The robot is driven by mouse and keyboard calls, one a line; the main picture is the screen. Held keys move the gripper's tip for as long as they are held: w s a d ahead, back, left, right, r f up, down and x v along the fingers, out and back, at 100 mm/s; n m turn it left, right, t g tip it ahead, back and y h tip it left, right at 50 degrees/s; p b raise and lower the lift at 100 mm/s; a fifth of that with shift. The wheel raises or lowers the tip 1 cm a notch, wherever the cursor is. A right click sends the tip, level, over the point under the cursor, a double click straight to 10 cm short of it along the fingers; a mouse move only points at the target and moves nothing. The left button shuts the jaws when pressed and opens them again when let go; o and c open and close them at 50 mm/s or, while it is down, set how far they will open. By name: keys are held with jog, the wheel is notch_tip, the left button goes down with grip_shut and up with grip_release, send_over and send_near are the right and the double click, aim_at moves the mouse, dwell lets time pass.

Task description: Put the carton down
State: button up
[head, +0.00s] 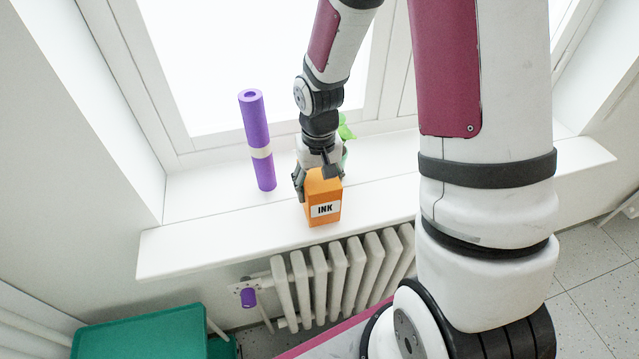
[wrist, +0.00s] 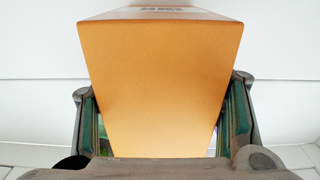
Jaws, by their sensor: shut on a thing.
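The carton (head: 323,204) is an orange box with a white label reading INK, upright at the white window sill (head: 215,225) in the head view. My gripper (head: 317,178) is above it with its fingers down on either side, shut on the carton. In the wrist view the orange carton (wrist: 160,85) fills the middle, between the two green-padded fingers (wrist: 160,125). The carton's base is at or just above the sill; I cannot tell whether it touches.
A purple roll with a pale band (head: 257,140) stands on the sill to the left. A green plant (head: 346,132) is partly hidden behind my gripper. A white radiator (head: 335,272) is below the sill, and a green surface (head: 142,335) is at lower left.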

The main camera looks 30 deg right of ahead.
jog(key=shift+f, duration=0.15)
jog(key=o, duration=1.6)
